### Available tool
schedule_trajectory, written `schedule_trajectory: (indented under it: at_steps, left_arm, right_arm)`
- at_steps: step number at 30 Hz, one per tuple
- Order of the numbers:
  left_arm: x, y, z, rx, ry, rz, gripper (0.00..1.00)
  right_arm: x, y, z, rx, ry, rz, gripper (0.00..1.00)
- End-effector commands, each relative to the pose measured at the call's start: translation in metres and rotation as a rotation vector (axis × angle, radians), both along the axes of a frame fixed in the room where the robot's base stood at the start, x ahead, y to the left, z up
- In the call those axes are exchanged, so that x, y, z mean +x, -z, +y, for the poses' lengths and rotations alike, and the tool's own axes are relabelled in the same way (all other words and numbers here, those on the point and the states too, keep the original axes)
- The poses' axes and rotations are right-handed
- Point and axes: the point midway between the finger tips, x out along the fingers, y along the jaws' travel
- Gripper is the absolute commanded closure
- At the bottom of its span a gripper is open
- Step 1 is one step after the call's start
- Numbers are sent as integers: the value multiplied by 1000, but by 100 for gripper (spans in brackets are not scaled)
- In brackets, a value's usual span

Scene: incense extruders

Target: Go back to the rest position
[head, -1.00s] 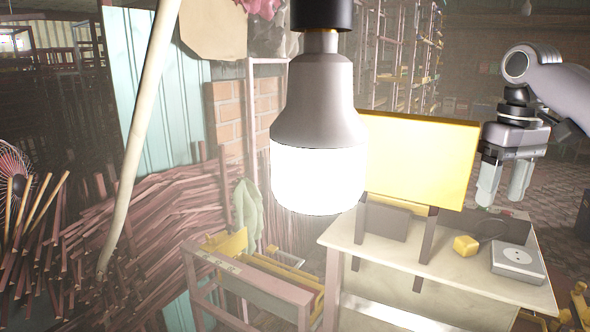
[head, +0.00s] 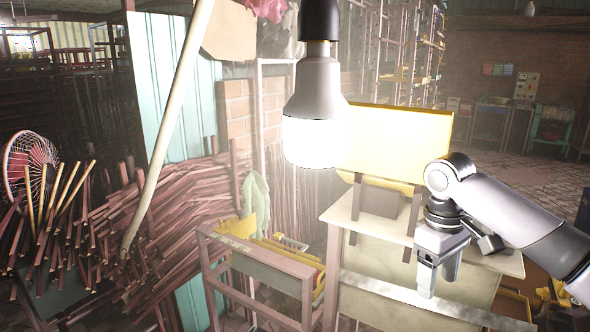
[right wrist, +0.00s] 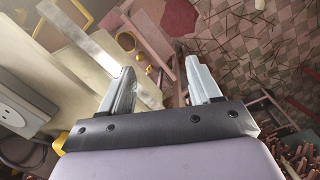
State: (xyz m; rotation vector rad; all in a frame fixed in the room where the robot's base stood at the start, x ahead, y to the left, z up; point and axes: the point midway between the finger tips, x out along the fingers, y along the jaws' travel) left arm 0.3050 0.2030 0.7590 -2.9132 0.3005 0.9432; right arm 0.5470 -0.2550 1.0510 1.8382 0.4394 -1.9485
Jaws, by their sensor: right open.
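My right gripper (head: 438,277) points down in front of the cream work table in the head view, low at the right. In the right wrist view its two fingers (right wrist: 160,88) stand apart with nothing between them. My left gripper is in neither current view. The work table (head: 385,285) carries a yellow panel (head: 405,140) on dark posts. A white socket box (right wrist: 22,105) shows at the left edge of the right wrist view, apart from the fingers; in the head view my right arm covers that part of the table.
A lit bulb (head: 313,140) hangs at the top middle of the head view. A pinkish frame (head: 255,262) with yellow parts stands left of the table. Bundles of reddish sticks (head: 190,215) fill the left. Tiled floor (head: 530,175) lies open at the back right.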

Motion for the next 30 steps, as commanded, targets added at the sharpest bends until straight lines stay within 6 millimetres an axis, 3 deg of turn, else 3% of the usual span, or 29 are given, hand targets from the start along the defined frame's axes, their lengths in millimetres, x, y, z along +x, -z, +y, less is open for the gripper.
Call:
schedule_trajectory:
  at_steps: [1, 3, 12, 21, 30]
  left_arm:
    - [-1, 0, 0, 0, 0, 1, 100]
    - [-1, 1, 0, 0, -1, 3, 100]
    - [-3, 2, 0, 0, 0, 7, 100]
    - [-4, 2, 0, 0, 0, 9, 100]
    - [-4, 3, 0, 0, 0, 10, 100]
  right_arm:
    - [-8, 25, 15, 9, -42, 9, 37]
    - [-18, 50, 32, 23, -88, 5, 37]
    - [-73, 136, 94, 134, -208, -44, 37]
    - [-137, 184, 130, 273, -190, -126, 37]
    - [-198, 205, 125, 346, -36, -222, 37]
